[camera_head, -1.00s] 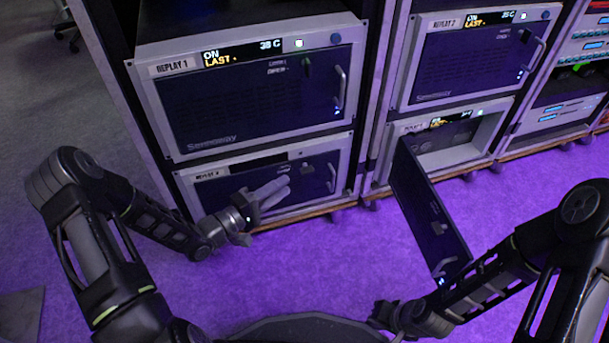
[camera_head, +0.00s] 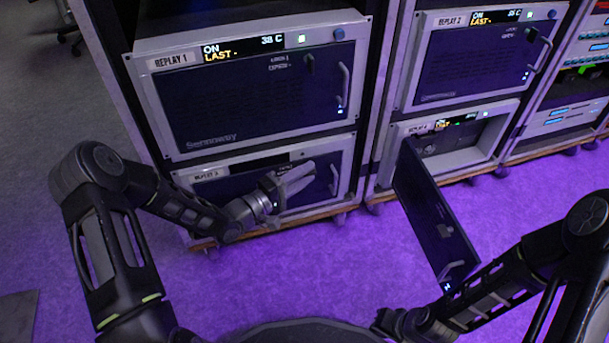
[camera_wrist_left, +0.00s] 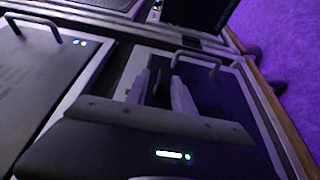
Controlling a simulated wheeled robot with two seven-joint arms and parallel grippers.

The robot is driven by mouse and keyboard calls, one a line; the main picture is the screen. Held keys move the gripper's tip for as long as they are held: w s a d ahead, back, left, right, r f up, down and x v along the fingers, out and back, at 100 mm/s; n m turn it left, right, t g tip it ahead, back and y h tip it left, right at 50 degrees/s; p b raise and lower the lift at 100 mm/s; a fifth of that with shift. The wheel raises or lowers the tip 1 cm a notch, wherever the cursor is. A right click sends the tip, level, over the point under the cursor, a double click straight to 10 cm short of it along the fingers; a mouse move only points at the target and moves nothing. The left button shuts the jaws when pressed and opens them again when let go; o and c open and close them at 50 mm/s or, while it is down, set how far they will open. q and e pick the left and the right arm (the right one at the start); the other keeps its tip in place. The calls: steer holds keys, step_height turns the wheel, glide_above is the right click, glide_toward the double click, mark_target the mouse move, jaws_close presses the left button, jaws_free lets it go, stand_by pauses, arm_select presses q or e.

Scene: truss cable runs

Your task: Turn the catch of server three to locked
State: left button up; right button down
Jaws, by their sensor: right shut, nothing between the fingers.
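Server three, labelled REPLAY 3 (camera_head: 206,175), is the lower left unit, with its dark front door closed and a pale handle (camera_head: 333,181) at the right. My left gripper (camera_head: 308,175) is in front of the upper right part of that door, its fingers pointing right. In the left wrist view its two pale fingers (camera_wrist_left: 160,78) stand apart. A dark shape lies between them, perhaps the catch; I cannot tell whether they touch it. The catch's position is hidden by the fingers in the head view. My right gripper (camera_head: 386,322) is shut and empty, low in front.
REPLAY 1 (camera_head: 255,105) is closed above server three. REPLAY 2 (camera_head: 470,60) is closed at upper right. Below it, the lower right unit's door (camera_head: 430,215) hangs open into the space left of my right arm. Purple floor (camera_head: 330,260) between my arms is clear.

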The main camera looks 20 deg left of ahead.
arm_select(q)
jaws_close()
stand_by(0.3)
